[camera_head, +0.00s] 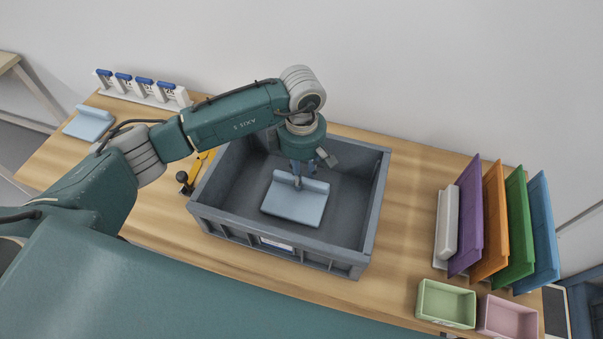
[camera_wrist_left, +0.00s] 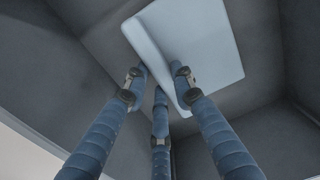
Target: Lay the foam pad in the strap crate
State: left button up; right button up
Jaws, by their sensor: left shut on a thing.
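The strap crate (camera_head: 372,213) is a dark grey open box on the wooden table. A light blue foam pad (camera_head: 294,206) with a raised ridge along one edge is inside the crate's walls, low down near the middle. My left gripper (camera_head: 298,182) reaches down into the crate and is shut on the pad's ridge. In the left wrist view the gripper's blue fingers (camera_wrist_left: 160,90) close around the ridge of the pad (camera_wrist_left: 200,45). I cannot tell whether the pad touches the crate floor. My right gripper is not in view.
Another light blue pad (camera_head: 90,122) lies at the table's left. A white rack with blue-topped pieces (camera_head: 143,90) stands behind it. Coloured upright panels (camera_head: 497,222) stand at the right, with a green tray (camera_head: 446,304) and a pink tray (camera_head: 508,317) in front. Table right of the crate is clear.

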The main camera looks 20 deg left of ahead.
pick_arm(q)
jog(key=shift+f+b, duration=0.3)
jog(key=shift+f, duration=0.1)
jog(key=o, duration=1.1)
jog(key=shift+r, duration=0.15)
jog(key=shift+r+p, duration=2.15)
jog(key=shift+r, duration=1.65)
jog(key=shift+r+p, duration=1)
jog(key=shift+r, duration=1.1)
